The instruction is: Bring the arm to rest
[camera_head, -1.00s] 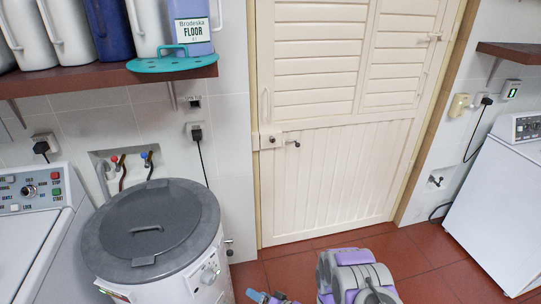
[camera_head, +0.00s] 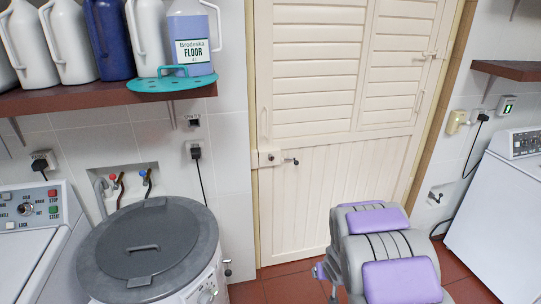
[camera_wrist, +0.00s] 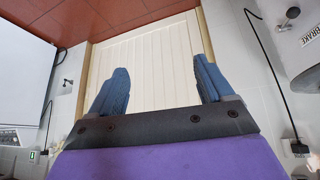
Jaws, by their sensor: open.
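My gripper (camera_wrist: 160,88) shows in the wrist view with its two blue fingers spread wide apart and nothing between them. The white door lies beyond the fingers in that view. In the head view my grey and purple arm is folded at the bottom, right of centre, in front of the door. The gripper's fingertips are hidden in the head view.
The slatted white door (camera_head: 340,190) is closed. A round-lidded washer (camera_head: 150,250) stands at lower left, beside another machine (camera_head: 30,240). A shelf (camera_head: 60,100) above holds several bottles. A white machine (camera_head: 495,215) stands at right. Red tiled floor (camera_head: 290,288) shows between.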

